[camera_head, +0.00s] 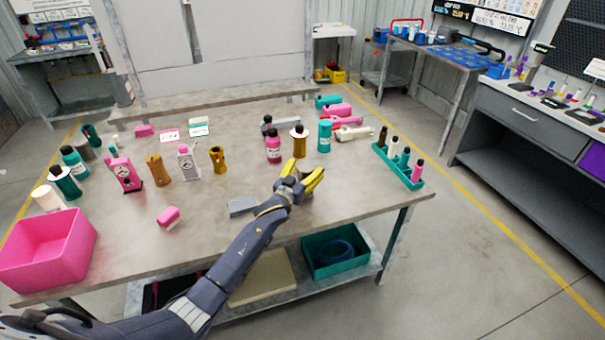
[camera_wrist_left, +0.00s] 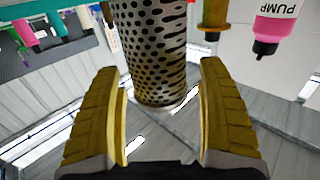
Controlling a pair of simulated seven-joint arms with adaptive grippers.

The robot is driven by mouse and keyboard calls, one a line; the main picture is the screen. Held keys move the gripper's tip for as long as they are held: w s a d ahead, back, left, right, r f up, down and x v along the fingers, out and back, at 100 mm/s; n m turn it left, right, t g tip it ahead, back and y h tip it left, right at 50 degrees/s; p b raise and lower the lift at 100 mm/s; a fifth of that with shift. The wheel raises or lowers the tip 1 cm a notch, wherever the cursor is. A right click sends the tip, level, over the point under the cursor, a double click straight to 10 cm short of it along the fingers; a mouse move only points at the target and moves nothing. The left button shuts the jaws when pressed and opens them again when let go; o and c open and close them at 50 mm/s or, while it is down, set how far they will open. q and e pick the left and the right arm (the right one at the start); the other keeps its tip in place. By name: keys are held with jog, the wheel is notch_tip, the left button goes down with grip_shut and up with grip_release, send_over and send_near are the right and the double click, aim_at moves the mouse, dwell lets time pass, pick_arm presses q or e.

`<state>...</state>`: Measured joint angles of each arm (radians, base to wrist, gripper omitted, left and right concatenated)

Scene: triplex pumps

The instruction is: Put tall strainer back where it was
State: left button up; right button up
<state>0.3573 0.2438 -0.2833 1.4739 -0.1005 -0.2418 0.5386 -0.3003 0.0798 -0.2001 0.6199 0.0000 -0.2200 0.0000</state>
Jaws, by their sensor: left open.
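The tall strainer (camera_wrist_left: 150,50), a grey metal cylinder full of dark holes, fills the upper middle of the left wrist view, where the scene appears upside down. Its near end lies between the two yellow fingertips of my left gripper (camera_wrist_left: 160,85), with a gap on the right side. The left gripper is open and also shows in the head view (camera_head: 300,182), above the right part of the table. There I cannot clearly make out the strainer; the gripper seems to hide most of it. My right gripper is not in view.
A brass piece (camera_head: 299,142), a pink bottle (camera_head: 273,149) and a teal bottle (camera_head: 325,136) stand just behind the gripper. A teal rack (camera_head: 381,154) with several bottles is to the right. A pink bin (camera_head: 47,258) sits at the front left. The table's front middle is mostly clear.

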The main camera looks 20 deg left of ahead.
pick_arm(q)
jog(key=shift+s+r, duration=0.15)
jog(key=shift+r, duration=0.4)
jog(key=s+a, duration=0.2)
jog(key=s, duration=0.9)
jog(key=shift+s, duration=0.3)
